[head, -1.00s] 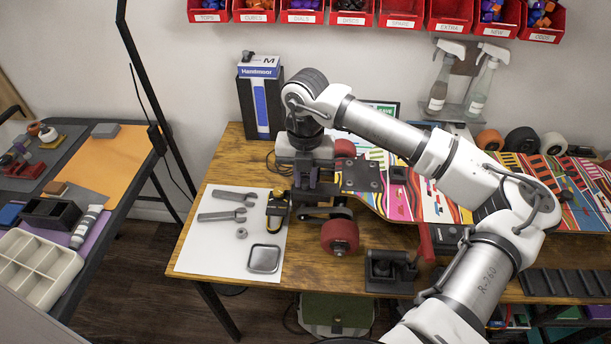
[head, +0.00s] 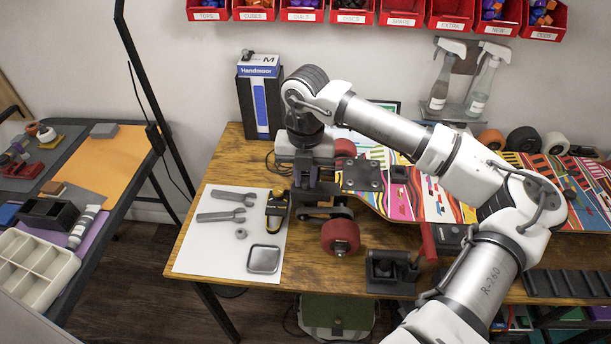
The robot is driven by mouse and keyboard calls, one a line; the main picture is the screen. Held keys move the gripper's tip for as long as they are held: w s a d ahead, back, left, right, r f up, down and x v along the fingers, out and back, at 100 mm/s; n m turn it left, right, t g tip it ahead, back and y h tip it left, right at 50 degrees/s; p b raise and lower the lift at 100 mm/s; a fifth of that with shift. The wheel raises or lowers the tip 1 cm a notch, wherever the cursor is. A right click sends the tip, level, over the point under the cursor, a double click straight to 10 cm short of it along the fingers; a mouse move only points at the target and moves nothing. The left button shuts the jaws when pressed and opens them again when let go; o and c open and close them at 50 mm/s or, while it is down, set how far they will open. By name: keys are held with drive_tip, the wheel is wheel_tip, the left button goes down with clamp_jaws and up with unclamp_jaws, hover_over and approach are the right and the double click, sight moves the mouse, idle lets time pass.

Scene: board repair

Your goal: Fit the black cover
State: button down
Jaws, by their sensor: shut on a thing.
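My gripper (head: 305,184) points down at the left end of the colourful skateboard (head: 440,203), between the two red wheels. It is shut on a small dark piece that is mostly hidden by the fingers. I cannot tell from this view whether that piece is the black cover, or whether it touches the parts below. Dark truck parts (head: 337,212) lie just below and right of the fingers. The near red wheel (head: 340,237) is in full view.
A white mat (head: 215,256) left of the gripper carries two grey wrenches, a nut, a yellow-black tool (head: 276,208) and a square dish (head: 264,259). A black holder (head: 390,271) stands front right. A blue-and-black box (head: 260,97) stands behind.

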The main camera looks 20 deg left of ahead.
sight(306, 181)
drive_tip(key=shift+f, duration=0.1)
idle(0.3)
drive_tip(key=shift+f+b, duration=0.55)
drive_tip(key=shift+b, duration=0.3)
drive_tip(key=shift+b, duration=0.7)
idle(0.7)
drive_tip(key=shift+f, duration=0.1)
drive_tip(key=shift+f+b, duration=0.9)
drive_tip(key=shift+b, duration=0.2)
drive_tip(key=shift+b, duration=0.65)
idle(0.6)
